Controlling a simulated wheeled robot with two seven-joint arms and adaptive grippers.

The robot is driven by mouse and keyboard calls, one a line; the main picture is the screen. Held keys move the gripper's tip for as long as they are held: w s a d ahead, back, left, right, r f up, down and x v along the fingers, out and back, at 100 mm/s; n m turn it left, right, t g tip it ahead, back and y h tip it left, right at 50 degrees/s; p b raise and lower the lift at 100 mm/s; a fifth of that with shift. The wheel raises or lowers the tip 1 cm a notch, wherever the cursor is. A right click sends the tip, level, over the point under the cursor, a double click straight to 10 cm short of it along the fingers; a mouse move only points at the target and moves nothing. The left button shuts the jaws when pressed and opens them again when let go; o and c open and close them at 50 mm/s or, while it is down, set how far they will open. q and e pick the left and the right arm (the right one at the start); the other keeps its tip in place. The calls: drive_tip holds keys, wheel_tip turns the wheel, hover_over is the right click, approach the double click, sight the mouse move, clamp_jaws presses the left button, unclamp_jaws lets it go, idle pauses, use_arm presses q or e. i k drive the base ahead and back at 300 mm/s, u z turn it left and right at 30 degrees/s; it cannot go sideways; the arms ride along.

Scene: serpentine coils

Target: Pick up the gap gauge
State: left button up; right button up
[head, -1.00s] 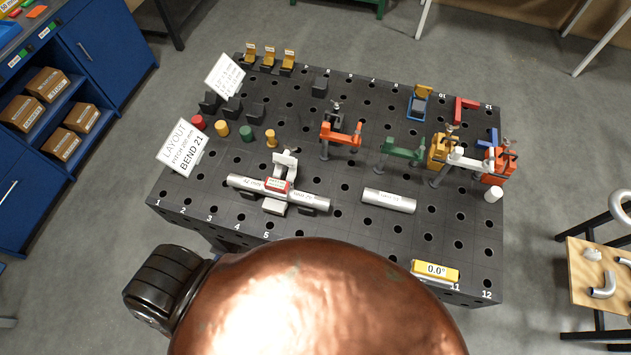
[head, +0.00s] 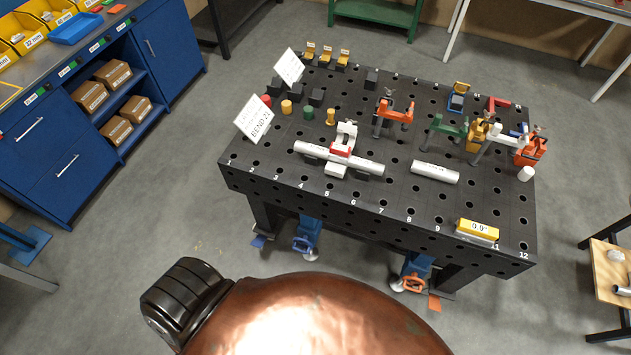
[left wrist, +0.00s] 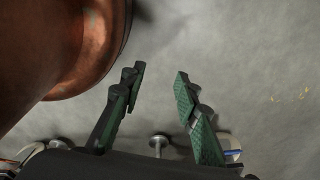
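I cannot pick out the gap gauge with certainty among the small tools on the black perforated table (head: 290,182). A yellow block marked 0.0° (head: 478,229) sits at its front right edge. A silver tube (head: 312,152) lies in a white clamp (head: 346,134) with a red label block. A second silver tube (head: 435,172) lies to its right. My left gripper (left wrist: 160,80) shows in the left wrist view, open and empty, with green pads apart above bare floor. Neither gripper shows in the head view, and my right gripper is not visible.
Orange (head: 397,113), green (head: 450,130) and yellow clamps stand at the table's right half. White layout cards (head: 253,119) stand at its left. A blue cabinet (head: 60,160) is at left, a wooden-topped stand (head: 612,270) at right. Grey floor is free in front of the table.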

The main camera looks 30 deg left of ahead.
sight(338, 152)
drive_tip(key=k, duration=0.8)
drive_tip(key=u, duration=1)
drive_tip(key=i, duration=0.5)
